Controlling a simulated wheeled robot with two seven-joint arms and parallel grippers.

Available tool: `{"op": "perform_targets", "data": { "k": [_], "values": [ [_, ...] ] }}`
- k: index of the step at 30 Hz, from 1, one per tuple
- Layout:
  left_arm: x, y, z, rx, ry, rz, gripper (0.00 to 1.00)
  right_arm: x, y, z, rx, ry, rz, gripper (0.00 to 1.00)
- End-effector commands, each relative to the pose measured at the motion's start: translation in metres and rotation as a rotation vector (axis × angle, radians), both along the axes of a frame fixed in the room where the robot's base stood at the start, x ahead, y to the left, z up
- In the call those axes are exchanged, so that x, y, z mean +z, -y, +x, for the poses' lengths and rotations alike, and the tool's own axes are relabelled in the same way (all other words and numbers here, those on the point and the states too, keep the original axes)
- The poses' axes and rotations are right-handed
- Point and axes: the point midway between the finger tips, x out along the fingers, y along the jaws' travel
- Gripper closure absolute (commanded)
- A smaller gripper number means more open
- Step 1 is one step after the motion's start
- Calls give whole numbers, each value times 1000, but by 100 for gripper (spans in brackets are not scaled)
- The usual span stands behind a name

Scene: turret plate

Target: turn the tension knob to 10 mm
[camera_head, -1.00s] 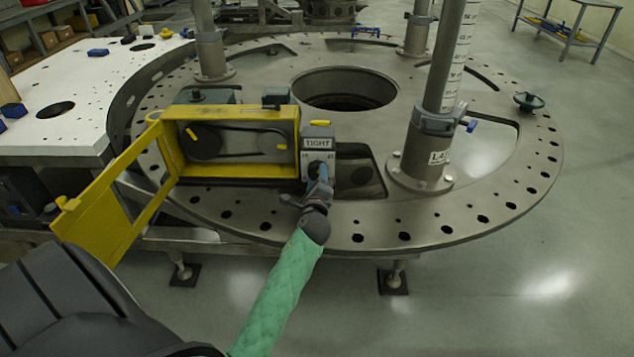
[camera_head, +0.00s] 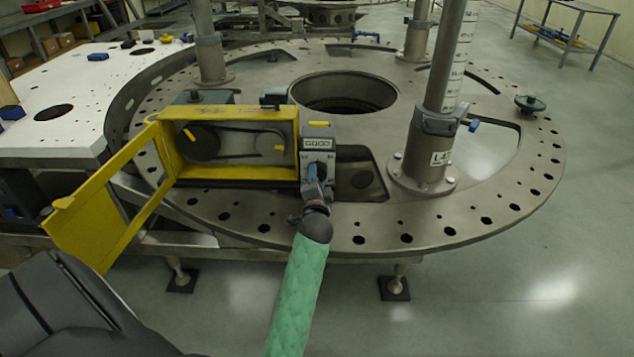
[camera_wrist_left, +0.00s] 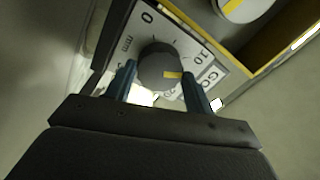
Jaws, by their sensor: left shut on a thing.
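The tension knob (camera_wrist_left: 158,66) is a dark round knob with a yellow mark, on a grey face plate (camera_wrist_left: 186,38) with a scale marked 0, 10 and mm. In the left wrist view the yellow mark points right, roughly toward the 10 side; the exact reading is unclear. My left gripper (camera_wrist_left: 160,82) has its two blue fingers on either side of the knob, shut on it. In the head view the left gripper (camera_head: 316,184) is at the knob box, whose display (camera_head: 318,143) appears to read GOOD. My right gripper is not in view.
The yellow belt housing (camera_head: 237,112) is left of the knob box, with its yellow door (camera_head: 98,212) swung open to the left. A large perforated metal ring plate (camera_head: 470,228) lies beneath. A labelled post (camera_head: 440,120) stands to the right.

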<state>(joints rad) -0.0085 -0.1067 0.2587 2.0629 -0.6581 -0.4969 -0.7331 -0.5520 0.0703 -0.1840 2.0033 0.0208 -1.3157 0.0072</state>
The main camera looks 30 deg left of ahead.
Motion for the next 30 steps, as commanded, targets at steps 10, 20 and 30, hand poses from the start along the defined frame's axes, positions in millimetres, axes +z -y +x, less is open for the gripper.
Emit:
{"op": "perform_targets", "data": {
  "k": [10,20,30],
  "values": [
    [-2,0,0,2,61,-104,70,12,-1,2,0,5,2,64],
    [-2,0,0,1,70,-119,70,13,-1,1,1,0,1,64],
    [-2,0,0,0,70,-118,25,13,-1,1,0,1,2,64]
  ]
}}
